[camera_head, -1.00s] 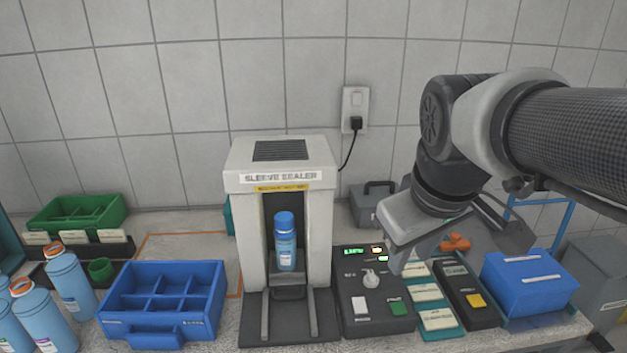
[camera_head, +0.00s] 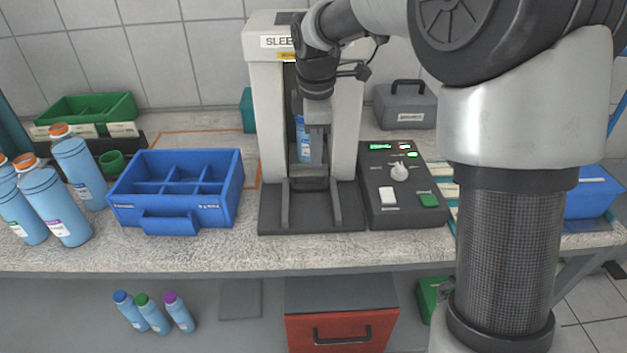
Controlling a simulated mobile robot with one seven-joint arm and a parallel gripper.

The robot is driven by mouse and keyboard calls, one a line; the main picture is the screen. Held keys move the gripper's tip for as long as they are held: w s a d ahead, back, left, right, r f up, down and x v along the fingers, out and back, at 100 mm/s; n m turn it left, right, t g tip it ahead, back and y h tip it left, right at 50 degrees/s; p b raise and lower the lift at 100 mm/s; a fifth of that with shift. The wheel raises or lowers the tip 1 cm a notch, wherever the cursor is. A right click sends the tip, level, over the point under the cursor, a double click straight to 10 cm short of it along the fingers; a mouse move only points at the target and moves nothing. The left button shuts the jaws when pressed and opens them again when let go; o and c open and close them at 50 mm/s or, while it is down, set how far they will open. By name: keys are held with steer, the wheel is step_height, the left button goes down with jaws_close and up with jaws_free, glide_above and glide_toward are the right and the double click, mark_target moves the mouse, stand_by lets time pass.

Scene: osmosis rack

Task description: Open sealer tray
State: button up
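The sleeve sealer (camera_head: 264,110) is a pale upright housing with an open bay in its front. Its dark tray handle (camera_head: 310,184) shows low at the bay's mouth, between two rails on a dark base (camera_head: 274,222). A blue bottle (camera_head: 303,140) stands in the bay, partly hidden by my gripper. My gripper (camera_head: 315,160) points down in front of the bay, just above the handle. I see it nearly edge-on, so its finger opening does not show. I cannot tell whether it touches the handle.
A control box (camera_head: 400,190) with knob and buttons stands right of the sealer. A blue divided tray (camera_head: 175,190) and several blue bottles (camera_head: 80,170) are at left. My arm covers the right side. The bench front before the sealer is clear.

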mark_target(314, 189)
steer(key=f, duration=0.4)
steer(key=w+f+b, duration=0.1)
steer(key=f, duration=0.2)
steer(key=w+f+b, duration=0.1)
steer(key=f, duration=0.3)
steer(key=shift+w+f, duration=0.15)
steer(key=shift+f, duration=0.15)
steer(key=shift+c, duration=0.4)
jaws_close()
